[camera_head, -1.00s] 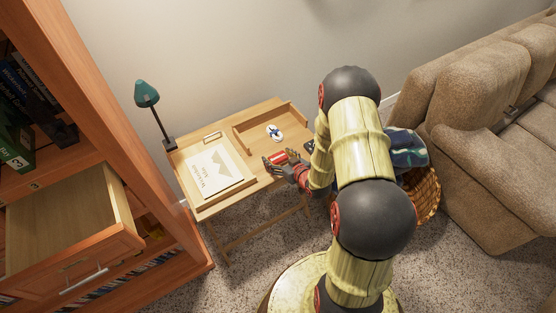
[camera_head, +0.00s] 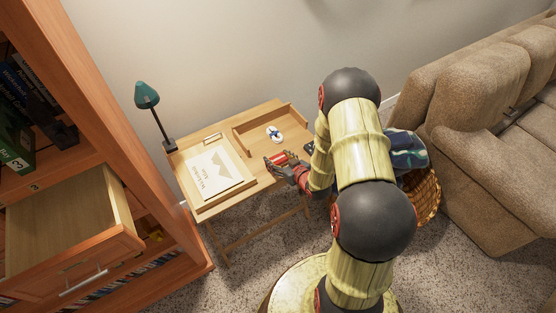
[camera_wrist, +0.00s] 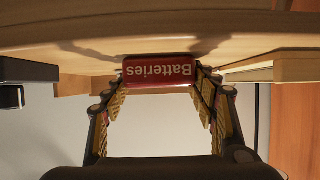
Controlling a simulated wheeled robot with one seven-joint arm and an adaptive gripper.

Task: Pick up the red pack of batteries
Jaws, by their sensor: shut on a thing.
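The red pack of batteries (camera_wrist: 158,71) is between the two fingers of my gripper (camera_wrist: 160,85) in the wrist view, its "Batteries" lettering upside down. Both fingertips touch its ends, and the gripper is shut on it. The pack is close to the wooden desk surface (camera_wrist: 60,35); I cannot tell whether it still touches it. In the head view the pack (camera_head: 280,158) is a small red patch at my gripper (camera_head: 281,163), over the front part of the desk (camera_head: 262,184). My arm hides the right end of the desk.
A paper in a tray (camera_head: 213,172) lies left of the gripper. A white and blue item (camera_head: 274,134) sits behind it. A teal lamp (camera_head: 147,95) stands at the desk's back left. An open drawer (camera_head: 75,225) juts out at left. A wicker basket (camera_head: 427,197) and sofa (camera_head: 490,130) are at right.

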